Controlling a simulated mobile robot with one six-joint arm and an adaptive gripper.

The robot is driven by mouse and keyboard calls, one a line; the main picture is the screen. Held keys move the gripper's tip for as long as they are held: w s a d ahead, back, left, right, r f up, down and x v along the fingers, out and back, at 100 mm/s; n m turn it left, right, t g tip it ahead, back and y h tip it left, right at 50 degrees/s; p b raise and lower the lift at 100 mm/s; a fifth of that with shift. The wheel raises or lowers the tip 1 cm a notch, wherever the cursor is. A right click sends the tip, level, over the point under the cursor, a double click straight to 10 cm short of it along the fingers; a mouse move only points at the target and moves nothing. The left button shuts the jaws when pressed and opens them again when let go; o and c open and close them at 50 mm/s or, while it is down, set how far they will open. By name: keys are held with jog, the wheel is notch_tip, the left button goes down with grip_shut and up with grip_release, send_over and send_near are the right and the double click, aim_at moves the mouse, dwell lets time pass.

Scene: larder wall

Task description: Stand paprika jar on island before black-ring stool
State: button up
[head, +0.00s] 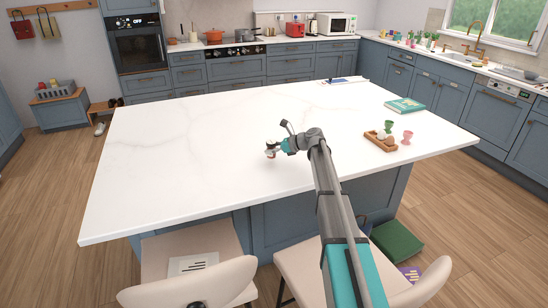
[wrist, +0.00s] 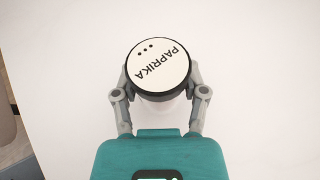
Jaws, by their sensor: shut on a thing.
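The paprika jar shows in the wrist view as a round white lid (wrist: 159,66) with a black rim, the word PAPRIKA and three dots. My gripper (wrist: 160,90) is shut around the jar, one finger on each side; the jar's body is mostly hidden under the lid. In the head view my gripper (head: 274,149) holds the small jar (head: 270,154) over the front middle of the white island (head: 190,155). I cannot tell whether the jar touches the top. Two beige stools, left (head: 215,245) and right (head: 298,262), stand at the near edge. A small dark mark shows on the left stool's back.
A wooden tray (head: 373,140) with small items, a green cup (head: 389,126), a pink cup (head: 407,137) and a teal book (head: 405,105) are on the island's right. A paper (head: 193,264) lies on the left stool. The island's left half is clear.

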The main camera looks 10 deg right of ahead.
aim_at(271, 155)
jog(key=shift+f+b, duration=1.1)
jog(key=shift+f, duration=0.35)
jog(key=shift+f, duration=0.1)
jog(key=o, duration=1.2)
jog(key=shift+r, duration=0.2)
jog(key=p+v, duration=0.4)
jog(key=v, duration=0.6)
jog(key=shift+s+d+r, duration=0.1)
jog(key=shift+d+r, duration=0.1)
jog(key=shift+s+d+r+p, duration=0.2)
jog(key=shift+s+d+p, duration=0.1)
jog(key=shift+d, duration=0.35)
